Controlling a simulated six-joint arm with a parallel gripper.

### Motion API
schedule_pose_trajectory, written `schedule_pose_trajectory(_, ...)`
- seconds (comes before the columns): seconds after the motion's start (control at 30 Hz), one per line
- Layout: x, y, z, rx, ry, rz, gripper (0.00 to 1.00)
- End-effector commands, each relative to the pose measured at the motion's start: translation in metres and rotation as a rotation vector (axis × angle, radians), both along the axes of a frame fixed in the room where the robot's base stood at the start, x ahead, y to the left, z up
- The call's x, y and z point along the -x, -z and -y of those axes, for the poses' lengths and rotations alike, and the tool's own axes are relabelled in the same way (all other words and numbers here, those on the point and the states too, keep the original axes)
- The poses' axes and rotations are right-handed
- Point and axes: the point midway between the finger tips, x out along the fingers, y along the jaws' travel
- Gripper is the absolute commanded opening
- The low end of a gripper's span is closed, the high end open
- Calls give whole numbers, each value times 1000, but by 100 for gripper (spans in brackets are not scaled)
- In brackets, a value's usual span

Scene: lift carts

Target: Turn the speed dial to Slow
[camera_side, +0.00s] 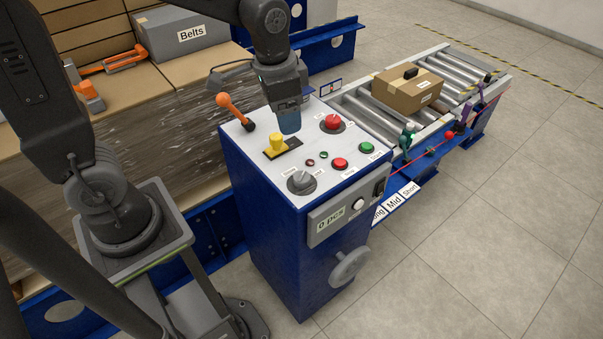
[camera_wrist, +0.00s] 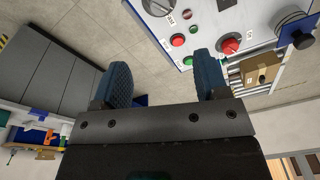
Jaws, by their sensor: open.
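The speed dial is likely the round grey dial (camera_side: 301,182) on the white top panel of the blue control box (camera_side: 292,225). Small labels stand around it, too small to read, so its setting cannot be told. A grey dial (camera_wrist: 157,6) also shows in the wrist view, cut off by the top edge. My gripper (camera_side: 289,128) hangs above the panel, behind the dial in the side view and apart from it. In the wrist view its two blue fingers (camera_wrist: 163,70) are spread, with nothing between them.
The panel also carries an orange-knobbed lever (camera_side: 225,101), a yellow slider (camera_side: 277,142), a red mushroom button (camera_side: 333,122), a red button (camera_side: 340,163) and a green button (camera_side: 367,147). A grey handwheel (camera_side: 349,267) is on the box front. A roller conveyor (camera_side: 362,114) bears a carton (camera_side: 407,92).

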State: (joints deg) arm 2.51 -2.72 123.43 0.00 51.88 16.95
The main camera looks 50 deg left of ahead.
Motion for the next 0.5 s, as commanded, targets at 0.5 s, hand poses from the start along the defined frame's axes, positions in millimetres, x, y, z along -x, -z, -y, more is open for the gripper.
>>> schedule_pose_trajectory(0.5, -35, 66, 7, -13, 120, -134, 67)
